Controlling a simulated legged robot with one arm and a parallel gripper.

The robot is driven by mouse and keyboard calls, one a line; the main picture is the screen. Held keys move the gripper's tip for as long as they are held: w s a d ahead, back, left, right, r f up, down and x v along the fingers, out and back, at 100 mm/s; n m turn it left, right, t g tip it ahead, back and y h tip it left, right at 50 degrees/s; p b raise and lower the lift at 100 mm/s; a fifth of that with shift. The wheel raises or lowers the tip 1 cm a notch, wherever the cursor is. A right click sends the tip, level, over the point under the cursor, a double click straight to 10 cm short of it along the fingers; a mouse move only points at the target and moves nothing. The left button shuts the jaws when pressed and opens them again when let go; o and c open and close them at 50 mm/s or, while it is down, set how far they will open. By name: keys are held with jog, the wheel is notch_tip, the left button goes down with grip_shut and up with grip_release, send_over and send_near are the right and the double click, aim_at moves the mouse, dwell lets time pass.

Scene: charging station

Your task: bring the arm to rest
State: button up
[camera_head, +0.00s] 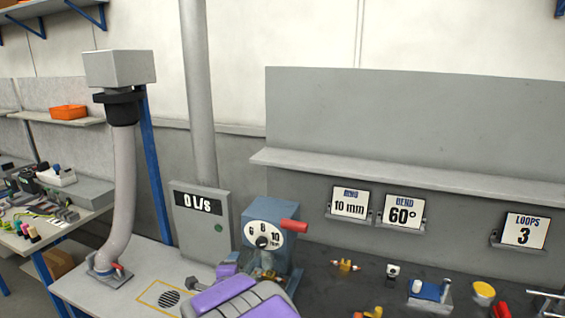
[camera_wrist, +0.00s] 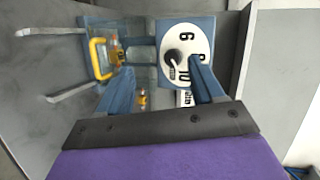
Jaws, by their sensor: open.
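My arm, with purple covers, rises at the bottom centre of the head view, in front of the blue dial machine (camera_head: 268,245). My gripper (camera_wrist: 162,75) shows in the wrist view as two blue-grey fingers spread apart, with nothing held between them. The machine's white dial face (camera_wrist: 186,52) is just beyond the fingers, and the right finger covers part of it. In the head view my gripper's fingers cannot be made out clearly against the machine and the arm.
A grey box reading "0 L/s" (camera_head: 201,215) stands left of the machine, with a grey extraction hose (camera_head: 122,190) farther left. Small parts, including a yellow-topped one (camera_head: 483,291), lie on the dark bench at right. Signs stand along the back panel, including "60°" (camera_head: 402,210).

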jog(key=s+d+r+n+g, duration=0.1)
jog(key=s+d+n+g, duration=0.4)
jog(key=s+d, duration=0.4)
jog(key=s+d+r+n+g, duration=0.1)
jog(key=s+d+n+g, duration=0.4)
jog(key=s, duration=1.8)
jog(key=s+d+r+n+g, duration=0.1)
jog(key=s+d+n+g, duration=0.5)
jog(key=s+d, duration=0.8)
jog(key=shift+s+d+r+n, duration=0.2)
jog(key=shift+s+r+n, duration=0.05)
jog(key=shift+s+n, duration=0.7)
